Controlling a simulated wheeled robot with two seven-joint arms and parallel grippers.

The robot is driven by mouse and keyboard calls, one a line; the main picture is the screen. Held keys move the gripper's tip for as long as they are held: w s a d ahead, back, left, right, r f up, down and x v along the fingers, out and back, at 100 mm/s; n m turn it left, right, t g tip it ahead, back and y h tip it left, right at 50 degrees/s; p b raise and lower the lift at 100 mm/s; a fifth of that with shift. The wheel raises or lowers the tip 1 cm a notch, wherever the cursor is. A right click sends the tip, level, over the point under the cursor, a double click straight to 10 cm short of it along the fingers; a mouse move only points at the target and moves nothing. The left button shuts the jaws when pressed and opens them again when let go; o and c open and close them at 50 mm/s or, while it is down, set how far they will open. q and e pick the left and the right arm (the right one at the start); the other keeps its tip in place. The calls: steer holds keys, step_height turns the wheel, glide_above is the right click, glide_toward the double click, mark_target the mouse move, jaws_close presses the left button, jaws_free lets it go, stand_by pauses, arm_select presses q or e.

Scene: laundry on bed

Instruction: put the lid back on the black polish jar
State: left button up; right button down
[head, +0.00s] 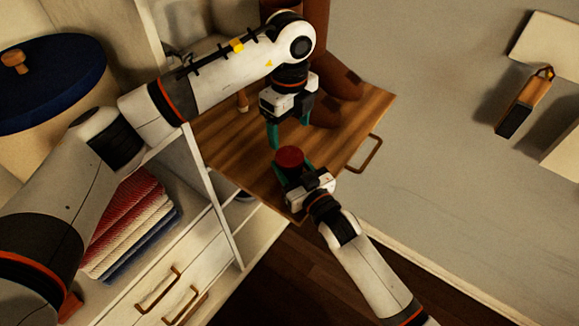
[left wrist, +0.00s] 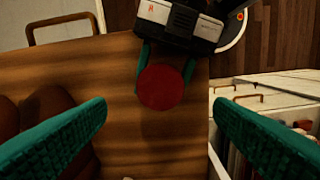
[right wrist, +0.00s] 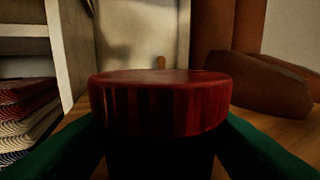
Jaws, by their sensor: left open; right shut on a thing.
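A red ribbed lid (right wrist: 160,103) sits over a dark jar body (right wrist: 160,155) in the right wrist view; whether it is fully seated I cannot tell. The round red lid top shows in the head view (head: 290,158) and in the left wrist view (left wrist: 161,87). My right gripper (head: 294,172) is shut on the dark jar, with teal fingers on either side below the lid. My left gripper (head: 289,130) is open and empty, pointing down just beyond and above the lid. Its spread fingers frame the lid in the left wrist view.
The brown wooden top (head: 225,140) lies under both grippers, with a metal handle (head: 366,154) at its right edge. Brown boots (head: 335,80) stand at the back, close to my left gripper. Folded towels (head: 130,225) lie on a shelf at left. Dark floor lies below.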

mark_target(290, 156)
arm_select(q)
steer(key=shift+n, duration=0.6)
steer(key=shift+f, duration=4)
